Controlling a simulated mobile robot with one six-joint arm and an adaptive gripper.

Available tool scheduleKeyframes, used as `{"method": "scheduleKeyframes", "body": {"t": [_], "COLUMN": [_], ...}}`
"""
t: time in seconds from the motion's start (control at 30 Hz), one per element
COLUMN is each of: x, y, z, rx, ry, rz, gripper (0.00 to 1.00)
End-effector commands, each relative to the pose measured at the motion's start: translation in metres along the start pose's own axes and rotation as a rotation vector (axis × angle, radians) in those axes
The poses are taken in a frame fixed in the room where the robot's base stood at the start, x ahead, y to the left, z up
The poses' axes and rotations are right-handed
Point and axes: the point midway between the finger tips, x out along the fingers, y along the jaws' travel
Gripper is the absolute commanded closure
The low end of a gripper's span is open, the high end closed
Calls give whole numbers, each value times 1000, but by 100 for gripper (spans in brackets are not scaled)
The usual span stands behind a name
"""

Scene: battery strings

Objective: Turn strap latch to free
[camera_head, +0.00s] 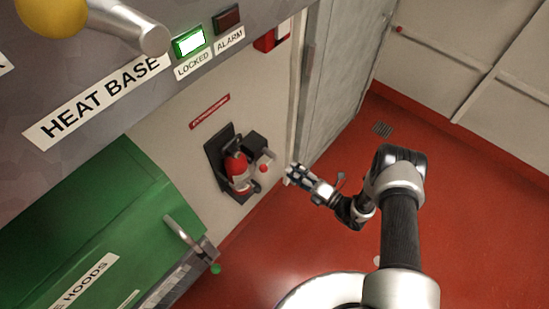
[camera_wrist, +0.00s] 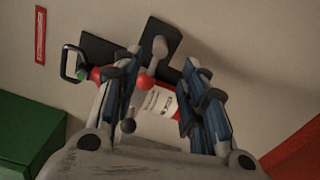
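The strap latch (camera_head: 267,157) is a short pale lever with a red knob, beside the red fire extinguisher (camera_head: 238,172) on the wall. In the wrist view the pale lever (camera_wrist: 159,47) and red knob (camera_wrist: 146,82) show between and beyond my fingertips. My gripper (camera_head: 291,173) is to the right of the latch, apart from it in the head view. In the wrist view my gripper (camera_wrist: 162,62) is open, with nothing held. The extinguisher (camera_wrist: 156,105) with its white label shows between the fingers, partly hidden by the left finger. I cannot tell whether a finger touches the lever.
A black backplate (camera_head: 215,160) holds the extinguisher on the beige wall. The green hood (camera_head: 90,215) with a metal handle (camera_head: 185,238) stands at left. A grey door edge (camera_head: 335,70) is behind my gripper. The red floor (camera_head: 300,235) is clear.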

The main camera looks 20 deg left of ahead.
Motion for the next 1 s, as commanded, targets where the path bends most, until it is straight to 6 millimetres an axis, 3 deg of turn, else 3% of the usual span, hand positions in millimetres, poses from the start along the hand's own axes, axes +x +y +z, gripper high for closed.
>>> {"method": "scheduleKeyframes", "body": {"t": [0.2, 0.43, 0.6, 0.87, 1.0], "x": [49, 84, 95, 96, 96], "y": [-1, 0, 0, 0, 0], "z": [-2, -2, -1, -1, -1], "rx": [-2, -2, 0, 1, 0], "ry": [5, 4, 2, 1, 1], "rz": [3, 1, 0, 0, 0], "gripper": [60, 60, 60, 60, 68]}}
